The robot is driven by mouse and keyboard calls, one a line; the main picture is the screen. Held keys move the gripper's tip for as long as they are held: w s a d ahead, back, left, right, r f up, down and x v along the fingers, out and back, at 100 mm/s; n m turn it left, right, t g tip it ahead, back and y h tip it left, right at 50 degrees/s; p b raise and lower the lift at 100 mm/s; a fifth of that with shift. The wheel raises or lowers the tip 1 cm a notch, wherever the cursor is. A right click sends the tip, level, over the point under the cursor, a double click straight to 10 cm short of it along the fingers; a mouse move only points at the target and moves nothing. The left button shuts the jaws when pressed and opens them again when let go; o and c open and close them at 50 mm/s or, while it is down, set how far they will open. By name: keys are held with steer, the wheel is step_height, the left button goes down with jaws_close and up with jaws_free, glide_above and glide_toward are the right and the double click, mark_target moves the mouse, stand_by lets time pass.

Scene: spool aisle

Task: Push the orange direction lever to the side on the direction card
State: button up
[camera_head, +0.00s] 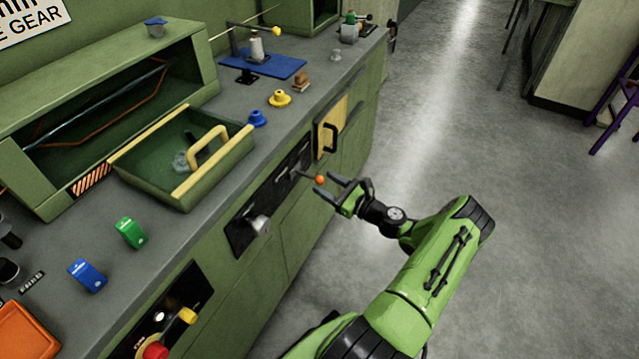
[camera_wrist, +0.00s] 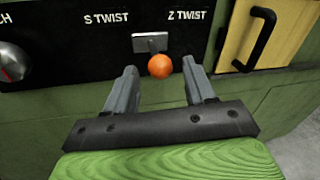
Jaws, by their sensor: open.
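The orange direction lever (camera_head: 320,180) has a round ball knob and sticks out from the black panel on the front of the green bench. In the wrist view the orange knob (camera_wrist: 161,66) sits below a small metal plate (camera_wrist: 150,42), between the labels S TWIST and Z TWIST. My gripper (camera_head: 338,190) is open, with its fingers pointing at the panel. In the wrist view the gripper's fingertips (camera_wrist: 160,75) stand on the left and right of the knob, with a gap on each side. I cannot tell whether the knob is fully between them in depth. The direction card is not clearly seen.
A silver knob (camera_head: 261,224) is on the same panel to the left. A yellow door with a black handle (camera_head: 331,138) is close on the right. An open green drawer (camera_head: 215,176) sits on the bench top.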

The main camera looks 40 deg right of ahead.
mark_target(320, 181)
steer(key=w, duration=0.3)
steer(key=shift+w+a, duration=0.1)
steer(key=shift+a, duration=0.1)
steer(key=shift+c, duration=0.4)
jaws_close()
